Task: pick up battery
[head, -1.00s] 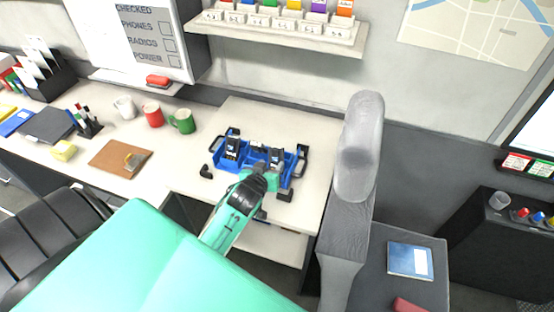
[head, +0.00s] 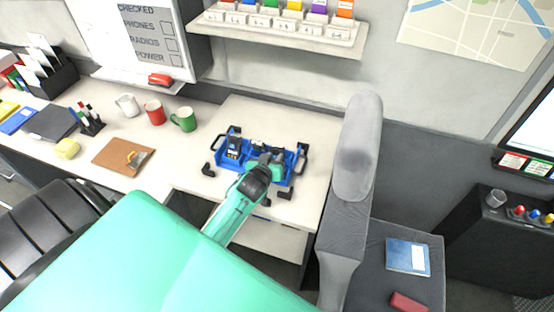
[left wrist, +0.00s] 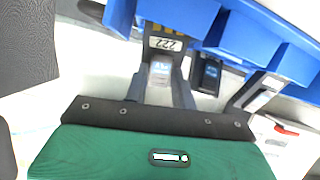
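A blue tray (head: 232,163) with black handles stands on the desk and holds dark radio-like units. My left gripper (head: 264,168) is over the right half of the tray and hides part of it. In the left wrist view, a small grey block with a light label, apparently the battery (left wrist: 160,72), lies between the dark fingers of the left gripper (left wrist: 160,84), below a tag reading 222. The fingers flank the block closely; I cannot tell whether they touch it. My right gripper is not in view.
A grey upright padded panel (head: 358,150) stands just right of the desk. Mugs, including a green one (head: 184,119), and a brown clipboard (head: 122,156) are to the left. A shelf (head: 275,35) is above. The desk behind the tray is clear.

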